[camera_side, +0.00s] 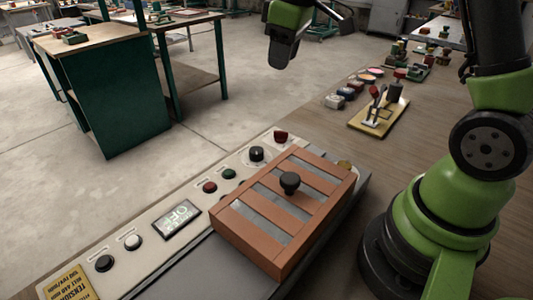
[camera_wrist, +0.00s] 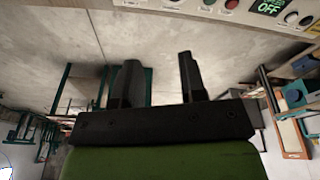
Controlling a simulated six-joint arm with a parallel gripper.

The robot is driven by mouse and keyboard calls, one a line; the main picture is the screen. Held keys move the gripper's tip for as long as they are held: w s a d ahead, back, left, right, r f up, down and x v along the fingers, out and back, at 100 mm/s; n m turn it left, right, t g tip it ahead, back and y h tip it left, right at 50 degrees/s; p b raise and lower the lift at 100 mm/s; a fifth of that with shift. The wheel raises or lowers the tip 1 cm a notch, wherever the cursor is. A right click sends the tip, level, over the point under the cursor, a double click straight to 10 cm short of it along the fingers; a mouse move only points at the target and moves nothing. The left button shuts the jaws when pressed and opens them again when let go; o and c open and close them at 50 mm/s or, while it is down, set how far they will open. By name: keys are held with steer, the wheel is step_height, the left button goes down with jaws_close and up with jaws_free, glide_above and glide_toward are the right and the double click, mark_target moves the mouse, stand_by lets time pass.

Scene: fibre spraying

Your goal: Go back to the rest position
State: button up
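My gripper (camera_wrist: 158,60) shows in the wrist view with its two black fingers spread apart. The control panel (camera_side: 140,262) is at lower left, with a display (camera_side: 177,220) reading OFF; this display also shows in the wrist view (camera_wrist: 269,6) at the upper right. A wooden slatted cover (camera_side: 236,233) with a black knob (camera_side: 290,182) lies on the machine.
A green-sided bench (camera_side: 115,115) stands at upper left. The floor (camera_side: 230,130) between bench and panel is clear.

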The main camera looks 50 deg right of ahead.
steer(key=s+a+r+m+t+y, duration=0.1)
steer(key=s+a+r+m+t, duration=0.1)
steer(key=s, duration=0.7)
steer(key=s+a+r+m+t, duration=0.2)
steer(key=s+a+r+m, duration=0.2)
steer(key=s+a, duration=0.3)
steer(key=s+m, duration=0.1)
steer(key=s, duration=0.2)
steer(key=shift+s+a+r+m+t+y, duration=0.15)
steer(key=shift+s+m+t+y, duration=0.15)
steer(key=shift+t+y, duration=0.1)
steer(key=shift+o, duration=0.3)
